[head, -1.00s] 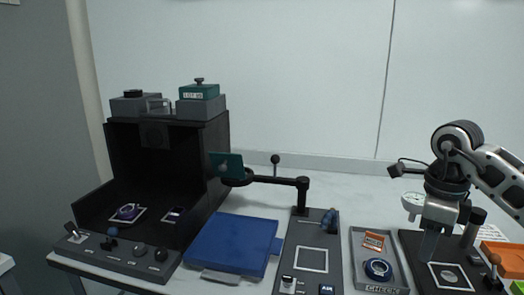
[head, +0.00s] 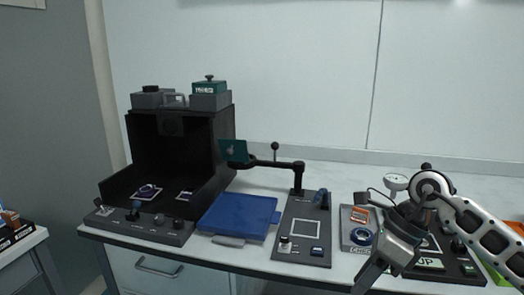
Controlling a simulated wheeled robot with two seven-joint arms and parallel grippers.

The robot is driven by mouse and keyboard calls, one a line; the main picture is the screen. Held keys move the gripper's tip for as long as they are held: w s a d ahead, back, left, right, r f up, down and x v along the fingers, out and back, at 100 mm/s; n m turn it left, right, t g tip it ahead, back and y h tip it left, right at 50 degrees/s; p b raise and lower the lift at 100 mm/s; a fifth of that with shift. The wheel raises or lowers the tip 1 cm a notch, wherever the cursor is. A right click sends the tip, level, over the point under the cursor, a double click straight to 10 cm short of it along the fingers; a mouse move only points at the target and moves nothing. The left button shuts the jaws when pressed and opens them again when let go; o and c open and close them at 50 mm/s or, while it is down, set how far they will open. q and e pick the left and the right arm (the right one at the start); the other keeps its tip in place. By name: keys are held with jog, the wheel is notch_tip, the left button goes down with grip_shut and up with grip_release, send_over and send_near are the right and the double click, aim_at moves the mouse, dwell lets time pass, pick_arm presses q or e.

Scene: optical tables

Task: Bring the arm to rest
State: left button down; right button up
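My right arm comes in from the right side of the head view. Its gripper (head: 366,277) points down and to the left, in front of the table's front edge and low in the picture. The fingers overlap from this angle, so I cannot tell whether they are open or shut. I see nothing hanging from them. My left gripper is not in view.
A black open-fronted box (head: 180,150) stands at the left of the table. A blue tray (head: 238,216), a dark panel with a jointed arm (head: 297,178) and a grey tray (head: 347,222) follow rightward. A drawer (head: 165,272) is below. Another table (head: 20,245) is far left.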

jog(key=s+a+r+m+t+y, duration=0.25)
jog(key=a+m+y, duration=0.25)
jog(key=a+y, duration=0.3)
jog(key=s+a+r+m+t+y, duration=0.1)
jog(key=s+a+r+m+y, duration=0.1)
jog(key=s+a+m+y, duration=0.45)
jog(key=w+d+f+m+t+h+p, duration=0.1)
jog(key=w+d+f+m+t+h, duration=0.15)
jog(key=m+t+h, duration=0.6)
jog(key=w+d+f+m+t+h, duration=0.15)
jog(key=d+f+m+t, duration=0.35)
jog(key=m, duration=0.9)
jog(key=s+d+f+m+g+h, duration=0.1)
jog(key=s+f+m+g+h, duration=0.1)
jog(key=s+f+m, duration=0.3)
jog(key=s+d+f+m+g+h, duration=0.1)
jog(key=s+f+m+g+h, duration=0.2)
jog(key=f, duration=0.7)
jog(key=s+m+h, duration=0.1)
jog(key=s+m, duration=0.1)
jog(key=m, duration=0.1)
jog(key=shift+s+d+f+m+p, duration=0.2)
jog(key=shift+s+d+m+p, duration=0.1)
jog(key=shift+s, duration=0.1)
